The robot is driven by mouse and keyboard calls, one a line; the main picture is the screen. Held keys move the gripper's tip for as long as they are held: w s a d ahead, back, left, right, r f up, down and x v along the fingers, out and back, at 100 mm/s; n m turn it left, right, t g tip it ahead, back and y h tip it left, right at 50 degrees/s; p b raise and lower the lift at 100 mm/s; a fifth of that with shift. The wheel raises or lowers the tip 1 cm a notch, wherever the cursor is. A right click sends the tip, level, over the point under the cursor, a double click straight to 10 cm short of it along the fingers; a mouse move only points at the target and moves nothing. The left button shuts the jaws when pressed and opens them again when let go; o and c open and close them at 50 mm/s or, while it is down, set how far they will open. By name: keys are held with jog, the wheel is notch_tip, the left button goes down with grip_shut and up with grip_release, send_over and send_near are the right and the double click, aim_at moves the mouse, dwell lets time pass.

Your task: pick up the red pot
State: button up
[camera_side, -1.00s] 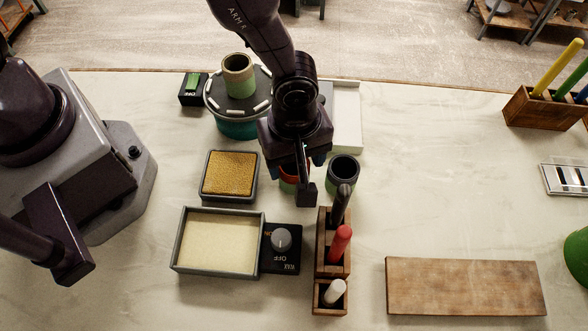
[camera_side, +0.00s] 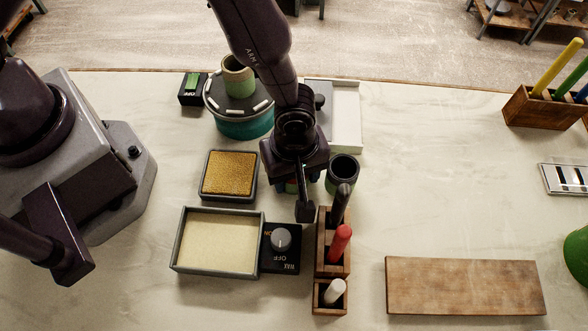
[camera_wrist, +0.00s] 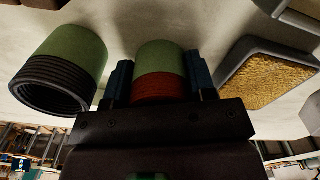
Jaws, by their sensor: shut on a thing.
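The red pot (camera_wrist: 160,86) shows in the wrist view as a cylinder with a red band toward my gripper and a green part beyond it. My gripper (camera_wrist: 160,82) has one blue finger on each side of it and is shut on it. In the side view my gripper (camera_side: 296,184) is low over the table, between the gold pad and the dark-mouthed pot. There the red pot is almost wholly hidden under my gripper. Whether it touches the table is hard to tell.
A green pot with a dark mouth (camera_side: 342,172) stands close on the right; it also shows in the wrist view (camera_wrist: 72,65). A gold pad (camera_side: 229,175) is close on the left. A wooden holder with glaze sticks (camera_side: 325,262) stands in front. A turntable (camera_side: 215,110) with a pot is behind.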

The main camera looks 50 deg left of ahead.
jog(key=shift+r, duration=0.1)
jog(key=shift+r, duration=0.55)
jog(key=s+a+r, duration=0.9)
jog(key=s+r, duration=0.1)
jog(key=r, duration=0.1)
jog(key=shift+s+r, duration=0.35)
jog(key=shift+o, duration=1.3)
jog(key=shift+w+d+f, duration=0.35)
jog(key=shift+w+f, duration=0.35)
jog(key=shift+w+d+f, duration=0.35)
jog(key=shift+w+f, duration=0.3)
jog(key=shift+c, duration=0.3)
jog(key=shift+f, duration=1.95)
jog(key=shift+f, duration=0.5)
